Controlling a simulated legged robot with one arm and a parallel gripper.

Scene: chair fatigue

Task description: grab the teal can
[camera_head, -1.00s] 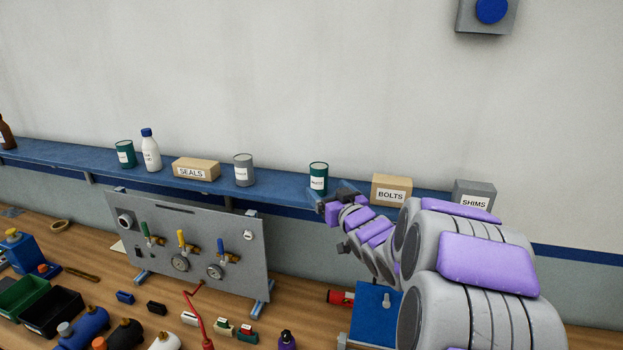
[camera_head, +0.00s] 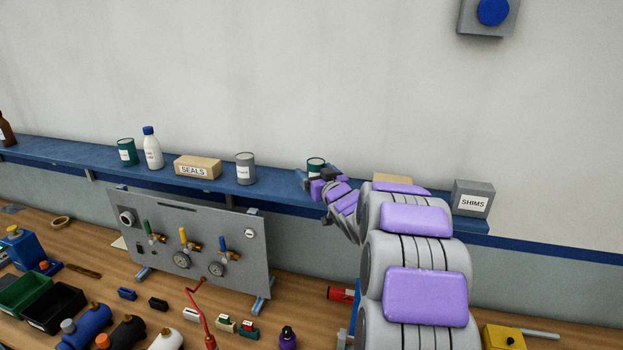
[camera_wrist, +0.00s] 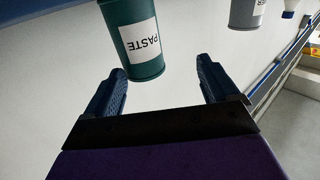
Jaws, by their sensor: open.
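A teal can (camera_head: 315,163) with a white label stands on the blue wall shelf, its lower part hidden behind my gripper (camera_head: 317,180). In the wrist view, which is upside down, the teal can (camera_wrist: 138,48) shows a label reading PASTE. There my gripper (camera_wrist: 162,75) is open, with nothing between its two blue fingers. The can is just ahead of the fingers, off to the left, near the left fingertip; I cannot tell if they touch. A second teal can (camera_head: 127,152) stands farther left on the shelf.
On the shelf (camera_head: 280,190) are a white bottle (camera_head: 152,148), a SEALS box (camera_head: 197,167), a grey can (camera_head: 245,168), a partly hidden box (camera_head: 392,179) and a SHIMS box (camera_head: 473,199). A valve panel (camera_head: 190,238) stands on the cluttered bench below.

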